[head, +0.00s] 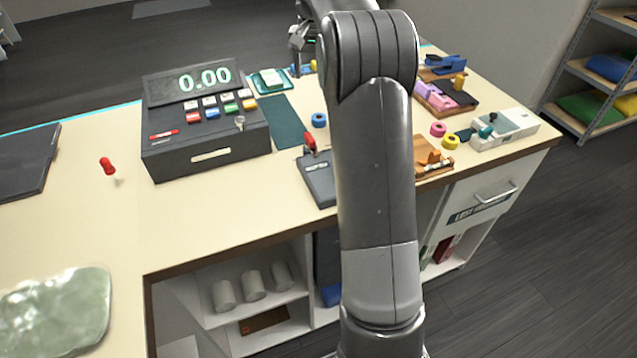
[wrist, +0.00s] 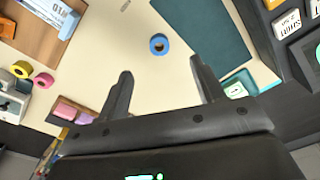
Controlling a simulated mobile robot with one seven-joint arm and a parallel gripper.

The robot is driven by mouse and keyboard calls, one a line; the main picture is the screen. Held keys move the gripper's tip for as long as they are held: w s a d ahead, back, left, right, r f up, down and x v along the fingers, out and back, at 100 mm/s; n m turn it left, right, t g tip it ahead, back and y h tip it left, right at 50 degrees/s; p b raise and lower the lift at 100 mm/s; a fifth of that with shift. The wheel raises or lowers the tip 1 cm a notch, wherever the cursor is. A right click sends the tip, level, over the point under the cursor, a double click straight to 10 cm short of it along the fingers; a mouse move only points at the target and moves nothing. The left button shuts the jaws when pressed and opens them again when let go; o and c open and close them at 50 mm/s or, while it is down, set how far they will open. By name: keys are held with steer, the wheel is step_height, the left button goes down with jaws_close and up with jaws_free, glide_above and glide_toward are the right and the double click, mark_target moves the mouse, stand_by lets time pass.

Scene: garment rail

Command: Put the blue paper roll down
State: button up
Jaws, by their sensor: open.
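The blue paper roll (head: 319,120) is a small blue ring lying flat on the cream counter, to the right of the cash register. It also shows in the wrist view (wrist: 159,44), just beyond the gap between my fingertips. My gripper (wrist: 160,72) is open and empty, its two dark fingers apart with bare counter between them. The roll stands clear of both fingers in the picture; the height of the fingers above the counter is hard to tell. In the head view my arm hides part of the gripper (head: 297,62), which is above the counter's far side.
The black cash register (head: 205,130) stands left of the roll, with a dark green mat (head: 281,122) between. A dark card-reader-like device (head: 318,178) lies in front. Pink (head: 438,129) and yellow (head: 450,142) rolls lie to the right. Bare counter surrounds the blue roll.

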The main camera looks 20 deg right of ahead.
steer(key=s+a+r+n+t, duration=0.1)
steer(key=s+a+r, duration=0.2)
steer(key=s, duration=0.4)
steer(key=s+a+r+n+t, duration=0.1)
steer(key=s+a+r, duration=0.1)
steer(key=s+a, duration=0.35)
steer(key=s+a+r+n+t, duration=0.1)
steer(key=s+a+r, duration=0.15)
steer(key=s, duration=0.65)
steer(key=s+a+f+n+t, duration=0.1)
steer(key=s+a+f, duration=0.1)
steer(key=s, duration=0.7)
steer(key=s+a+f+n+t, duration=0.1)
steer(key=s+a+f, duration=0.1)
steer(key=s+f, duration=0.3)
steer(key=s, duration=0.3)
steer(key=shift+s+f+n, duration=0.15)
steer(key=shift+s+n, duration=0.25)
steer(key=shift+s+f, duration=0.35)
steer(key=shift+s, duration=0.05)
steer(key=shift+c, duration=1.1)
